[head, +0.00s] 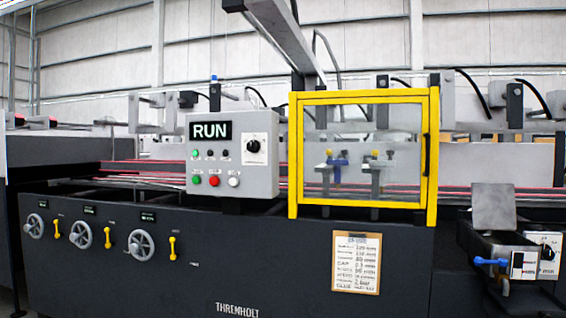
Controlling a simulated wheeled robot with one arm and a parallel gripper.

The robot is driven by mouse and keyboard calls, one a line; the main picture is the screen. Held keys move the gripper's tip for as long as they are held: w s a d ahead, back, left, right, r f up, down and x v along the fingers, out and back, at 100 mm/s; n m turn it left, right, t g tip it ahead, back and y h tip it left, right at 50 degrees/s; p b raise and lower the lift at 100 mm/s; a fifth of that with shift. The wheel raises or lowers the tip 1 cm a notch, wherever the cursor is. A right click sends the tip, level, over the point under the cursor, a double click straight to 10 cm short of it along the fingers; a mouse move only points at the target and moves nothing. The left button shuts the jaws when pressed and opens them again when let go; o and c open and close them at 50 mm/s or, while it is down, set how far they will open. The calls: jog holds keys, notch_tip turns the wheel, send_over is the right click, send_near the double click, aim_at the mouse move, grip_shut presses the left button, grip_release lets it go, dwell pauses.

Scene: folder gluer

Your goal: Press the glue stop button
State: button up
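A grey control panel (262,180) stands on the machine's front, left of a yellow-framed guard. It has a lit RUN display (210,131), small dark and green controls, and a black rotary knob (253,146) on a white plate. Along its bottom are a green button (196,181), a red button (214,181) and a white button (234,180). Their labels are too small to read. A small white control box (543,241) with a dark knob sits at the far right, beside a grey unit (493,207). I cannot tell which control is the glue stop. My gripper is not in view.
The yellow-framed clear guard (432,160) is shut over blue and yellow fittings. Handwheels (141,245) and yellow levers line the dark front at left. A clipboard (357,263) hangs below the guard. A blue handle (490,261) sticks out at right. A grey beam slants overhead.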

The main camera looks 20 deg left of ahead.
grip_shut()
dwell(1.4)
